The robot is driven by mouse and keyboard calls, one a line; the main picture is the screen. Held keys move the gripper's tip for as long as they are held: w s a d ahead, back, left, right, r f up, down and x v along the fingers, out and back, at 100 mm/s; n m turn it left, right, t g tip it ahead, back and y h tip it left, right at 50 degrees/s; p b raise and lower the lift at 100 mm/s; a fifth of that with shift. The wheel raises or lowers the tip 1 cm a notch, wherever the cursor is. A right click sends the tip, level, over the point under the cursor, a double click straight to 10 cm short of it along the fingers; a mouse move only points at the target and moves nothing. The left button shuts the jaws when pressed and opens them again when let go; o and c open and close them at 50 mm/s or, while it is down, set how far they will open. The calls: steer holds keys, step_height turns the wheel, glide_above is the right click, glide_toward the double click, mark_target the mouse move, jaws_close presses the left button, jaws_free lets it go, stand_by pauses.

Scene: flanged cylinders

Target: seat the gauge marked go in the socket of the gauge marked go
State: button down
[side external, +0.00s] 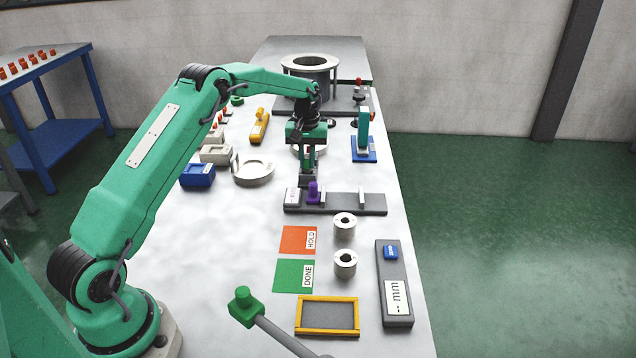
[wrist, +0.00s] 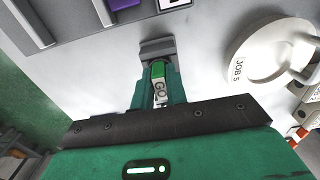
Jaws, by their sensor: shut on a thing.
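My gripper (side external: 306,172) is over the white table just behind the dark gauge rack (side external: 345,203). In the wrist view my gripper (wrist: 158,70) is shut on a gauge marked GO (wrist: 160,92), with a green part and a pale lettered part between the fingers. In the side view the fingers largely hide this gauge. The rack holds a purple piece (side external: 313,192), a white label at its left and a pale upright (side external: 361,197) toward its right. The rack (wrist: 48,20) also shows at the top left of the wrist view. I cannot make out the GO socket.
A round dish (side external: 252,181) stands left of my gripper. Two flanged cylinders (side external: 345,264) stand in front of the rack, beside the orange HOLD mat (side external: 297,240) and green DONE mat (side external: 290,277). A blue-based stand (side external: 364,150) is to the right.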

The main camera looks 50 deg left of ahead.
stand_by(0.3)
steer(key=c, duration=1.3)
jaws_free()
steer(key=shift+f, duration=0.1)
steer(key=shift+r, duration=3.55)
